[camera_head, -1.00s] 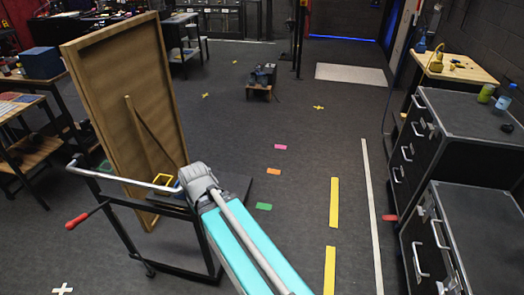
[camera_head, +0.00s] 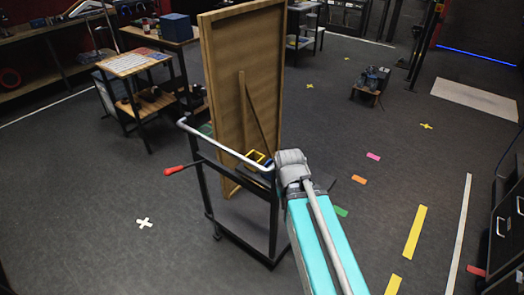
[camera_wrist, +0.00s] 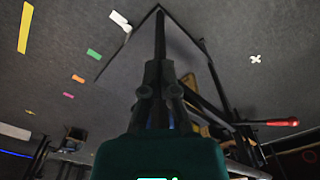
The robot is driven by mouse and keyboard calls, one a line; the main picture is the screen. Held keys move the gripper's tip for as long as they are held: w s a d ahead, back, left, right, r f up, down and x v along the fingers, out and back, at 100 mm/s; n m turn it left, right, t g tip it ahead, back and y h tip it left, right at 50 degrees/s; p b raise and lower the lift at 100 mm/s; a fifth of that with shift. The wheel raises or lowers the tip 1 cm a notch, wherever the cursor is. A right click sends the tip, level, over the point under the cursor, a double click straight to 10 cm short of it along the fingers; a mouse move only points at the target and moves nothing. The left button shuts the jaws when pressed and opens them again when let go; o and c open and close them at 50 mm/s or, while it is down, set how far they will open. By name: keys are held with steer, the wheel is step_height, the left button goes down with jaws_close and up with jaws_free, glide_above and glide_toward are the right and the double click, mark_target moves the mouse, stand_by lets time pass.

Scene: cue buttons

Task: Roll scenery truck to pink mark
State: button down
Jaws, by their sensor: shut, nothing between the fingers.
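The scenery truck is a black wheeled frame (camera_head: 207,190) with a tall wooden panel (camera_head: 226,90) upright on it, a pale push rail (camera_head: 213,144) and a red-ended lever (camera_head: 175,170). The pink mark (camera_head: 373,156) lies on the floor to the truck's right, beyond the orange and green marks; it also shows in the wrist view (camera_wrist: 68,95). My gripper (camera_wrist: 160,18) is shut and empty, above the truck's dark frame. In the head view my arm ends beside the rail and hides part of the truck. Whether the fingers touch it, I cannot tell.
Orange (camera_head: 359,179) and green (camera_head: 341,211) marks lie near the truck's right side. A small low cart (camera_head: 370,85) stands farther back. Tables (camera_head: 135,64) stand at the left, and dark cabinets (camera_head: 507,235) at the right edge. Floor at front left, around a white cross (camera_head: 144,223), is clear.

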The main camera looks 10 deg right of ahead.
steer(key=c, duration=1.4)
jaws_free()
steer(key=c, duration=1)
jaws_free()
steer(key=shift+w+f, duration=0.15)
steer(key=shift+o, duration=1.4)
steer(key=shift+w+a+f+b, duration=0.1)
steer(key=shift+w+f+b, duration=0.1)
steer(key=shift+w+b, duration=0.15)
steer(key=shift+o, duration=1.4)
steer(key=w+a+f+n+t+h+b, duration=0.1)
steer(key=w+a+f+n+h+b, duration=0.1)
steer(key=w, duration=0.5)
steer(key=a+f+h+b, duration=0.1)
steer(key=h+b, duration=0.1)
steer(key=shift+f+b, duration=0.2)
steer(key=shift+b, duration=0.1)
steer(key=w+a+r+n+t+h+b, duration=0.1)
steer(key=w+a+r+n+t+h, duration=0.1)
steer(key=a, duration=0.7)
steer(key=w+a+r+n+t+h+b, duration=0.2)
steer(key=w+a+r+t+h, duration=0.1)
steer(key=w+a, duration=0.4)
steer(key=w+a+r+n+t+h+b, duration=0.2)
steer(key=w+a+r+t, duration=0.1)
steer(key=a, duration=0.8)
steer(key=shift+w+r+n+t+h, duration=0.2)
steer(key=shift+w+n+t+h, duration=0.15)
steer(key=shift+w+t, duration=0.65)
